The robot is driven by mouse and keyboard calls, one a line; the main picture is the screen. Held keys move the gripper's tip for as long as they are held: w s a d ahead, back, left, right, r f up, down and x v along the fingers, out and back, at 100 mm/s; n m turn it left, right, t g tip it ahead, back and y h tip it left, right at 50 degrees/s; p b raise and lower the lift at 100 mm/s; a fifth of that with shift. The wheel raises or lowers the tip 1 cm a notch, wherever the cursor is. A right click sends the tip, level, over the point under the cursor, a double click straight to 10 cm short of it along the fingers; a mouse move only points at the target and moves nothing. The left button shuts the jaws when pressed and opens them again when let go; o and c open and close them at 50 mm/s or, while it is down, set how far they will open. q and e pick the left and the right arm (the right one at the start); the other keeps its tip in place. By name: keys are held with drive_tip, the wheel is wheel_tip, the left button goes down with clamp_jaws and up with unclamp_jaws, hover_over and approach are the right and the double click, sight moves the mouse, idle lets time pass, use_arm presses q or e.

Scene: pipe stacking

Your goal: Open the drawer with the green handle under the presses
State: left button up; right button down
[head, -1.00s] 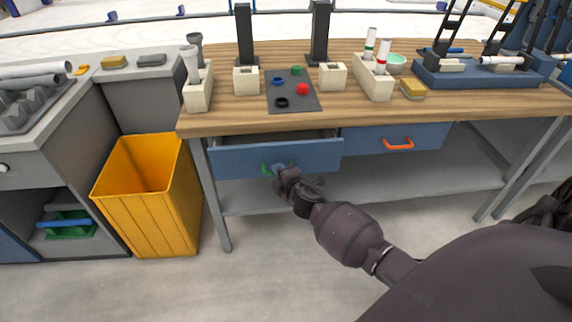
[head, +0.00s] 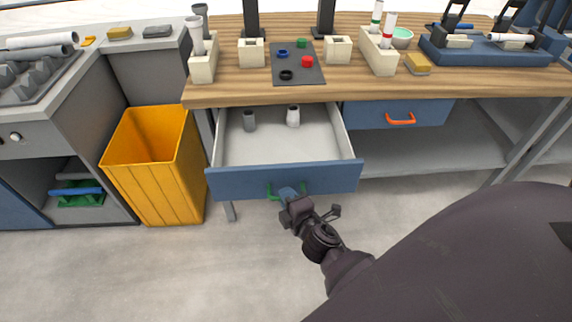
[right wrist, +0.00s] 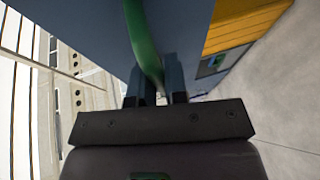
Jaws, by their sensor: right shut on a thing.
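The blue-fronted drawer (head: 230,184) under the left part of the wooden bench is pulled well out. The green handle (head: 271,191) is on the drawer front, partly hidden by my right gripper (head: 289,193). The right gripper is shut on the handle. In the right wrist view the green handle (right wrist: 143,45) runs down between the fingers (right wrist: 159,97). My left gripper is not in view.
A second blue drawer with an orange handle (head: 401,120) is shut to the right. A yellow bin (head: 155,179) stands left of the open drawer. The bench top (head: 350,84) carries holders, coloured rings and pipes. The floor in front is clear.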

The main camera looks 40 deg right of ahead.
drive_tip(key=shift+s+a, duration=0.15)
drive_tip(key=shift+s, duration=0.1)
drive_tip(key=c, duration=1.2)
unclamp_jaws()
drive_tip(key=shift+o, duration=0.2)
drive_tip(key=v, duration=1)
drive_tip(key=shift+s, duration=0.4)
drive_tip(key=shift+r, duration=0.1)
